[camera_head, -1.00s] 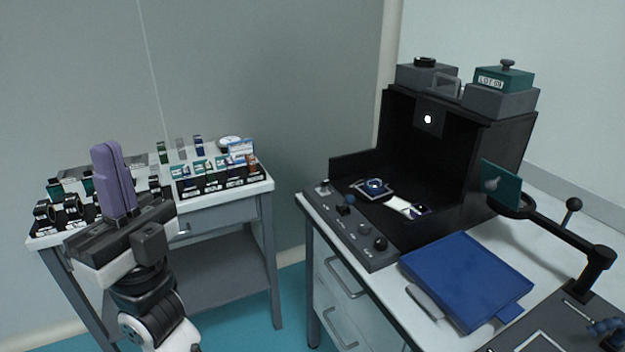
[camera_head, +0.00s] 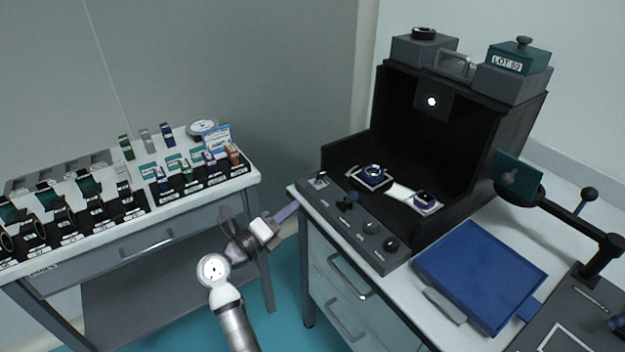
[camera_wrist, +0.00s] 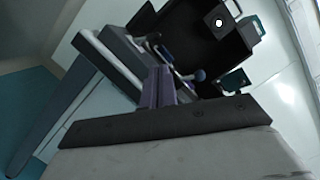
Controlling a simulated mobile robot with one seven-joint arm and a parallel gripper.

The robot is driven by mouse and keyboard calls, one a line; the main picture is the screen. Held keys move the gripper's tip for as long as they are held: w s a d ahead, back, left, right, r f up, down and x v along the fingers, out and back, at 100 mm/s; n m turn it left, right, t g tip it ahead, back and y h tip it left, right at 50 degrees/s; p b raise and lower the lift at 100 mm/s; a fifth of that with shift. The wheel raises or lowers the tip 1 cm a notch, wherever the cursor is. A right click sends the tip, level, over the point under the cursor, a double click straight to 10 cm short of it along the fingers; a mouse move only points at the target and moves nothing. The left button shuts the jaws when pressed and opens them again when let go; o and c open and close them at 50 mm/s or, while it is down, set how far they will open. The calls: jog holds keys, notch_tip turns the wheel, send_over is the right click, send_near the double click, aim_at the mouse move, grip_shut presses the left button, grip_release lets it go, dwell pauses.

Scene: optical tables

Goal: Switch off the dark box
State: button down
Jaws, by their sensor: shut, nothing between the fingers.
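The dark box (camera_head: 488,165) is a black open-fronted enclosure on the right table, with a bright white spot on its inner back panel. It also shows in the wrist view (camera_wrist: 192,42). Its control panel (camera_head: 352,226) lies along the front left, with a switch at the far left end (camera_head: 320,181), a blue-tipped lever (camera_head: 349,198) and several dark knobs. My gripper (camera_head: 290,211) has purple fingers, shut and empty, left of the panel's left end and apart from it. In the wrist view the shut fingers (camera_wrist: 158,88) point toward the panel.
A blue tray (camera_head: 481,275) lies right of the panel. A black jointed stand (camera_head: 570,228) with a green plate is at the right. The left table (camera_head: 190,208) carries rows of small optics. A gap of open floor separates the tables.

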aim_at(318, 196)
jog(key=shift+d, duration=0.15)
jog(key=p+x, duration=0.2)
jog(key=x, duration=0.8)
jog(key=shift+a+r+p, duration=0.15)
jog(key=shift+a+p, duration=0.15)
jog(key=shift+p, duration=0.15)
jog(key=shift+d+n, duration=0.2)
jog(key=shift+n, duration=0.1)
jog(key=shift+a, duration=0.1)
